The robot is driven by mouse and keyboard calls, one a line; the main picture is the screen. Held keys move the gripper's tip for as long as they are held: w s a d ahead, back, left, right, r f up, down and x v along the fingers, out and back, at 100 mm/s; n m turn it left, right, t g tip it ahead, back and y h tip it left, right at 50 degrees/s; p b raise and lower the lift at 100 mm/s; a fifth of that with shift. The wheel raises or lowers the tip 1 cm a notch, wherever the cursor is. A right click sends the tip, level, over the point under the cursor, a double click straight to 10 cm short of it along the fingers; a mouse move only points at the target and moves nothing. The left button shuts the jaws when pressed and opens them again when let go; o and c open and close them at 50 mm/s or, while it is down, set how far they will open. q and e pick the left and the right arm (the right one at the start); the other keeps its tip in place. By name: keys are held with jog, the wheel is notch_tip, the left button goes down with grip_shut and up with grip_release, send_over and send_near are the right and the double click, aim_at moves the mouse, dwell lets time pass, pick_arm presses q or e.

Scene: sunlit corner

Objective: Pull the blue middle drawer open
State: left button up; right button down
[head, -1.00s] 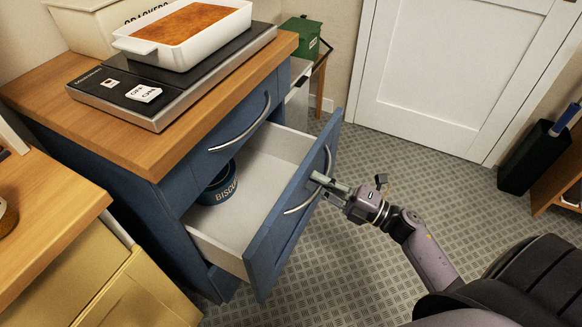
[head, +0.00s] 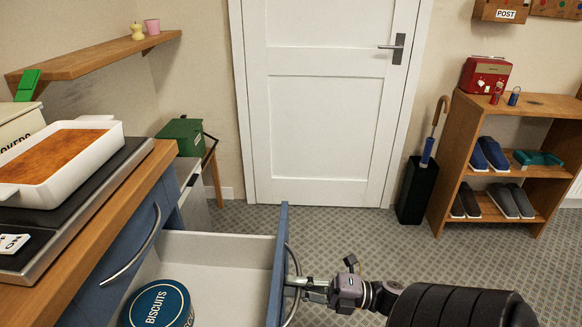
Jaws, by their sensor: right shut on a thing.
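The blue middle drawer (head: 279,262) stands pulled well out of the blue cabinet, its pale inside showing. A round blue tin marked BISCUITS (head: 160,305) sits in it, cut off by the bottom edge of the picture. My right gripper (head: 300,287) is shut on the curved metal handle (head: 292,291) on the drawer's front. The drawer above it, with its own curved handle (head: 140,250), is shut. My left gripper is not in view.
A white dish of baked food (head: 58,160) rests on a dark appliance atop the cabinet. A white door (head: 325,120), an umbrella stand (head: 416,190) and a shoe shelf (head: 500,160) stand beyond. Patterned floor is clear between drawer and door.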

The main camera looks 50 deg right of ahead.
jog(key=c, duration=1.6)
grip_release()
jog(key=v, duration=1.2)
